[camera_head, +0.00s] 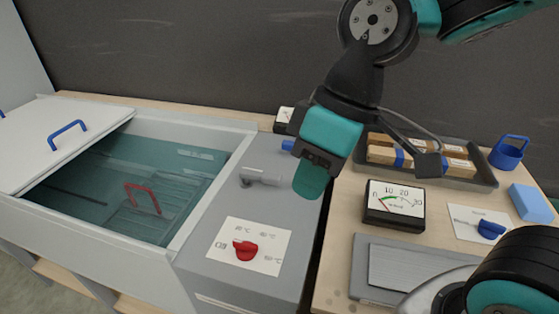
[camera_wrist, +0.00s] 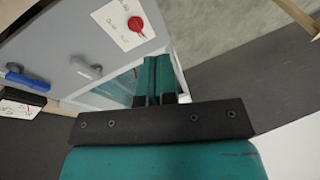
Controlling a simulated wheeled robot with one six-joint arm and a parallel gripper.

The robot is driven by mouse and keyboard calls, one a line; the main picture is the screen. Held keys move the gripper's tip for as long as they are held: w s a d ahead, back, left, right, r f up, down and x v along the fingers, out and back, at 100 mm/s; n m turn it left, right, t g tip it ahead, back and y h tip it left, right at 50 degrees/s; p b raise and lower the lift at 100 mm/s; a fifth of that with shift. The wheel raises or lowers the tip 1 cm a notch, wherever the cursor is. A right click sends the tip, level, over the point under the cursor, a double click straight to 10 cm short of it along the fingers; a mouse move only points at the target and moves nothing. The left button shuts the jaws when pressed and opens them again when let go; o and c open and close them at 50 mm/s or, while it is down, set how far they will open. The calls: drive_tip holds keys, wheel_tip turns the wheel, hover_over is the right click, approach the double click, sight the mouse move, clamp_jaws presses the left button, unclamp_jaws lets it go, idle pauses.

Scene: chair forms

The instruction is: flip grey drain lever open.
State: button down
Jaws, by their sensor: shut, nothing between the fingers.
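The grey drain lever (camera_head: 262,177) sits on top of the grey panel (camera_head: 215,204) beside the water bath. It lies roughly sideways in the head view. In the wrist view the lever (camera_wrist: 87,69) shows left of the fingers, small and apart from them. My gripper (camera_head: 309,183) is shut and empty, with teal fingers pointing down above the panel's right edge, to the right of the lever in the head view. Its closed fingers also show in the wrist view (camera_wrist: 158,78). I cannot tell how high the fingertips are above the panel.
A red knob (camera_head: 245,250) on a white plate stands in front of the lever. A blue handle (camera_head: 288,145) is behind it, partly hidden by my gripper. The open bath (camera_head: 182,235) is left. A gauge (camera_head: 394,205) and a tray (camera_head: 480,180) stand right.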

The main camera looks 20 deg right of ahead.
drive_tip(key=w+d+n+g+p, duration=0.25)
drive_tip(key=w+n, duration=0.75)
drive_tip(key=w, duration=1)
drive_tip(key=w+d+f+n+p, duration=0.1)
drive_tip(key=w+d+f+n, duration=0.3)
drive_tip(key=w+n, duration=0.1)
drive_tip(key=w+d+f+n+h+p, duration=0.1)
drive_tip(key=w+d+f+n, duration=0.3)
drive_tip(key=w, duration=0.4)
drive_tip(key=shift+f+n+g+p, duration=0.5)
drive_tip(key=shift+f+p, duration=0.1)
drive_tip(key=shift+f, duration=0.15)
drive_tip(key=shift+s, duration=0.1)
